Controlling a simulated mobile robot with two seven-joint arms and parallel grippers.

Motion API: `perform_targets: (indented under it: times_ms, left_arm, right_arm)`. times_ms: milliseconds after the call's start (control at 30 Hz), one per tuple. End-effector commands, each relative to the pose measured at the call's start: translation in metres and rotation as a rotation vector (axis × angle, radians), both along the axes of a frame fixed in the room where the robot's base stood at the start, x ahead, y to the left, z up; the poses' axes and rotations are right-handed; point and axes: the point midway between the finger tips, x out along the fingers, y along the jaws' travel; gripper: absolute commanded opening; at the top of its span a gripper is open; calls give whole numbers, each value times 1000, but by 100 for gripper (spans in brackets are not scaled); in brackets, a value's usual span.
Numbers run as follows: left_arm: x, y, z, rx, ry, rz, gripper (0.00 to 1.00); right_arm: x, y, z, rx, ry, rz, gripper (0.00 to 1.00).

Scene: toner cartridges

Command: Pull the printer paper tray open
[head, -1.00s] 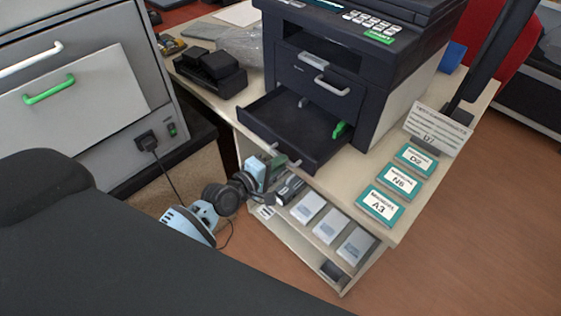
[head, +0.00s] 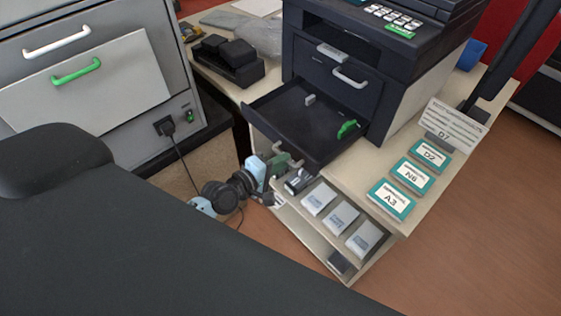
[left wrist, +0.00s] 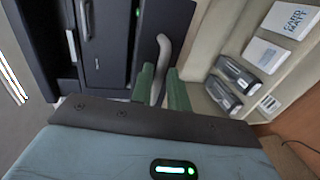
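The dark paper tray (head: 285,118) stands out of the front of the black printer (head: 345,75), its inside in plain view. It holds a small grey guide (head: 310,99) and a green guide (head: 347,130). A grey bar handle (head: 288,156) is on the tray's front. My left gripper (head: 279,164) is at this handle, just above the shelf unit. In the left wrist view its two green fingers (left wrist: 161,88) lie close on either side of the grey handle (left wrist: 163,48), with little gap, and look shut on it. My right gripper is not in view.
A shelf (head: 318,217) with several boxes sits below the tray. Teal labelled cards (head: 411,176) and a sign (head: 446,124) are at the table's right. A grey cabinet (head: 112,130) stands at left, a corded plug (head: 164,126) on it. Bare floor (head: 470,240) lies at right.

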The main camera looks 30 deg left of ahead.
Motion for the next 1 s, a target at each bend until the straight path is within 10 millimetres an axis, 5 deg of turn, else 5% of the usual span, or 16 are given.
perform_targets:
  times_ms: [100, 467, 1000]
  left_arm:
    - [0, 0, 0, 0, 0, 0, 32]
    - [-4, 2, 1, 0, 1, 0, 32]
    - [-67, 24, 14, 2, 2, 0, 32]
  right_arm:
    - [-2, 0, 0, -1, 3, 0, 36]
    - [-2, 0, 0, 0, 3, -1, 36]
    - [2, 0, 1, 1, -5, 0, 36]
